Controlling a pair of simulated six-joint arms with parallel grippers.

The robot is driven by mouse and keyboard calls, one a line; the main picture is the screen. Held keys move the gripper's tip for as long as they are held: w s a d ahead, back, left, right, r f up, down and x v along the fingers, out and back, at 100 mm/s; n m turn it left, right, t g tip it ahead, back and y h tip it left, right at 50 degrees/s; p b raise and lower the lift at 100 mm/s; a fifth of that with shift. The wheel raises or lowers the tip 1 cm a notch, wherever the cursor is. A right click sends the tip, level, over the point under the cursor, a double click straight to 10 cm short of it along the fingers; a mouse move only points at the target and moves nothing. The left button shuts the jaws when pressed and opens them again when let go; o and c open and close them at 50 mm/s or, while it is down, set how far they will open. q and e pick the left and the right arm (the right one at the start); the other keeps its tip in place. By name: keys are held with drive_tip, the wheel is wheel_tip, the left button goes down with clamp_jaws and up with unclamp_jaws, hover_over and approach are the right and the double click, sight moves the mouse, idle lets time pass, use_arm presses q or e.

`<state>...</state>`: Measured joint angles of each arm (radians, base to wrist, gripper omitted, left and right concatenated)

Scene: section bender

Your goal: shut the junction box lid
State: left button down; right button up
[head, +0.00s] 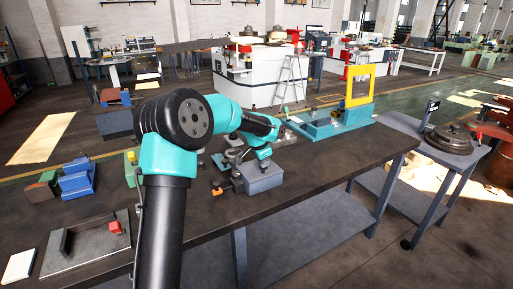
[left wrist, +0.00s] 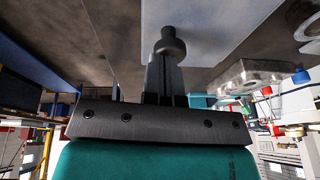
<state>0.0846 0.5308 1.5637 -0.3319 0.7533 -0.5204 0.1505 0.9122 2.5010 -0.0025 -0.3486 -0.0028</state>
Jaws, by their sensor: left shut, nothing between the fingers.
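The junction box (head: 265,181) is a grey-blue block on the dark bench, right of my left forearm. My left gripper (head: 265,166) points down at the top of the box, its jaws shut and empty. The wrist and gripper cover part of the box top, so I cannot tell how far the lid stands open. In the left wrist view the shut fingers (left wrist: 166,80) lie beside a dark round knob (left wrist: 170,44), in front of a plain grey panel (left wrist: 215,25); whether they touch is unclear. My right gripper is not in view.
A teal machine with a yellow frame (head: 357,86) stands farther along the bench. A blue block (head: 77,180) and a grey plate with a red piece (head: 90,246) lie to the left. The bench right of the box (head: 335,168) is clear.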

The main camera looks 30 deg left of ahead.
use_arm(q)
drive_tip(key=shift+r, duration=0.1)
wheel_tip(320, 180, up, 4)
drive_tip(key=shift+f, duration=0.15)
drive_tip(key=s+d+v, duration=0.1)
drive_tip(key=d+v, duration=0.1)
drive_tip(key=v, duration=0.8)
drive_tip(key=shift+f, duration=0.2)
